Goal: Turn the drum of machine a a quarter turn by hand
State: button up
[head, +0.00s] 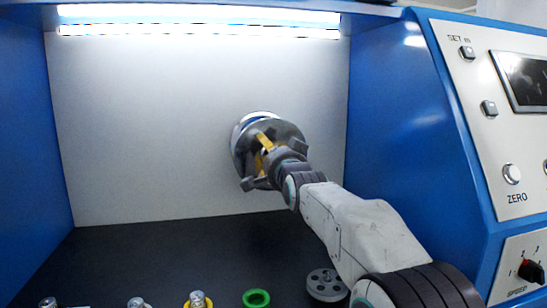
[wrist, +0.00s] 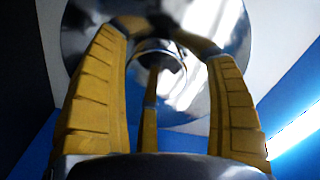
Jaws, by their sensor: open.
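The drum (head: 245,124) of the machine is a round, shiny metal disc on the white back wall of the blue cabinet, partly hidden behind my gripper. In the wrist view the drum (wrist: 222,22) fills the upper part, with a round metal hub at its middle. My gripper (head: 263,148) reaches in from the lower right and is right in front of the drum. Its yellow fingers are spread open in the wrist view (wrist: 163,50), with the hub between them. I cannot tell whether any finger touches the drum. No machine label is readable.
A green ring (head: 256,298), a grey wheel with holes (head: 325,284), a yellow-rimmed part (head: 198,300) and other metal parts lie along the front of the dark floor. The blue side wall (head: 400,115) and control panel (head: 510,120) stand at the right. The cabinet's left side is clear.

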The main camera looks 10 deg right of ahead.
jog(key=shift+f, duration=0.15)
jog(key=s, duration=1.2)
dwell(0.5)
dwell(0.3)
jog(key=s+f+n+g+p, duration=0.3)
jog(key=s+n+g+p, duration=0.2)
jog(key=s+p, duration=0.8)
jog(key=s+f+n+g+p, duration=0.3)
jog(key=s+n+g+p, duration=0.3)
jog(key=s, duration=1.2)
jog(key=g+p, duration=0.3)
jog(key=p, duration=0.3)
jog(key=shift+s+n+g+p, duration=0.3)
jog(key=shift+p, duration=0.1)
